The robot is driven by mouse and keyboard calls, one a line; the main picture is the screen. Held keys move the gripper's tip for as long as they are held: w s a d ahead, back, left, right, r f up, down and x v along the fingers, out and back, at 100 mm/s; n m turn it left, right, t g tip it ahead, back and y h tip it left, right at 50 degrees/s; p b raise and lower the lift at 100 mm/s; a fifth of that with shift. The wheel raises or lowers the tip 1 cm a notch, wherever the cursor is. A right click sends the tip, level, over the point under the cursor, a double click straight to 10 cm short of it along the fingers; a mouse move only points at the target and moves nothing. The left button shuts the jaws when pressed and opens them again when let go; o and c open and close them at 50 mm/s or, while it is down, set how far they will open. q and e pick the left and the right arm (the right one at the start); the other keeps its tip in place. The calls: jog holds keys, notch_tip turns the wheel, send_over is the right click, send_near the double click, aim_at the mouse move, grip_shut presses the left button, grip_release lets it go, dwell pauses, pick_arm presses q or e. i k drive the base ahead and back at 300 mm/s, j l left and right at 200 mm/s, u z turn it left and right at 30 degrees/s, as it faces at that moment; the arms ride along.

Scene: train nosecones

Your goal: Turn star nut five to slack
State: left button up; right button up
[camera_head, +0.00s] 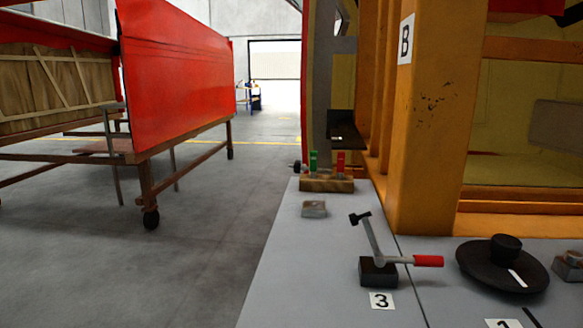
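Neither of my grippers is in view. I see no nut labelled five. A black round disc with a raised hub and a white mark (478,262) lies on the grey surface at the right, near a partly cut-off label (503,323) that seems to read 1. A lever on a black block (378,272), with a red handle pointing right and a dark crosspiece at its upper end, stands behind a label 3 (381,300).
A wooden block (327,184) with green and red pieces sits at the grey surface's far end. A small metal block (314,209) lies nearby. An orange post (432,130) marked B rises behind. A red-panelled trolley (180,70) stands left. Floor between is clear.

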aim_at(298, 166)
jog(key=j+z, duration=0.3)
jog(key=j, duration=0.8)
jog(key=j+z, duration=0.3)
jog(key=j, duration=0.8)
jog(key=i+j, duration=0.15)
jog(key=i, duration=0.65)
jog(key=z, duration=0.55)
jog(key=i+j+z, duration=0.25)
jog(key=j+z, duration=0.25)
jog(key=j, duration=0.15)
jog(key=i+j+z, duration=0.25)
jog(key=k+j, duration=0.1)
